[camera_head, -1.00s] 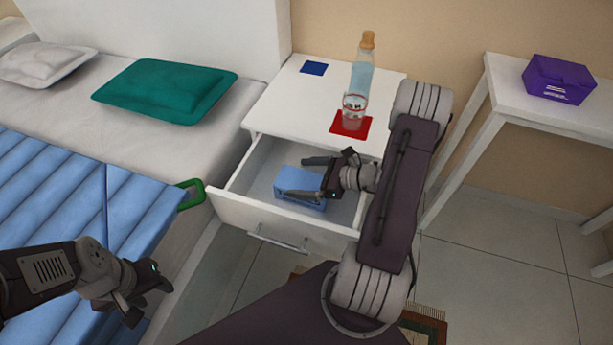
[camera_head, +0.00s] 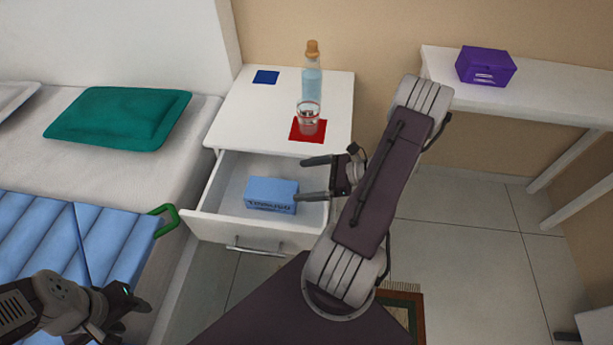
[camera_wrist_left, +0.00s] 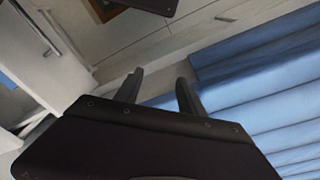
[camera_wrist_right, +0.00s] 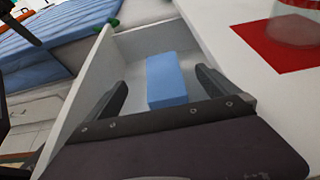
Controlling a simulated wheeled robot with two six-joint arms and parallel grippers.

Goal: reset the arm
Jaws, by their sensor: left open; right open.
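My right gripper (camera_head: 316,178) is open and empty at the right side of the open drawer, its fingers pointing left. In the right wrist view its fingers (camera_wrist_right: 160,92) stand apart, with a blue box (camera_wrist_right: 166,80) visible between and beyond them. In the head view the blue box (camera_head: 271,195) lies in the drawer (camera_head: 232,165), apart from the fingers. My left gripper (camera_head: 138,305) is at the lower left, over the blue bedding. In the left wrist view its fingers (camera_wrist_left: 160,85) are apart with nothing between them.
A white nightstand (camera_head: 230,115) carries a bottle (camera_head: 312,78), a glass (camera_head: 308,118) on a red mat (camera_head: 295,134) and a blue square (camera_head: 265,77). A purple box (camera_head: 485,66) is on a white table (camera_head: 440,66). The bed (camera_head: 170,180) is left.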

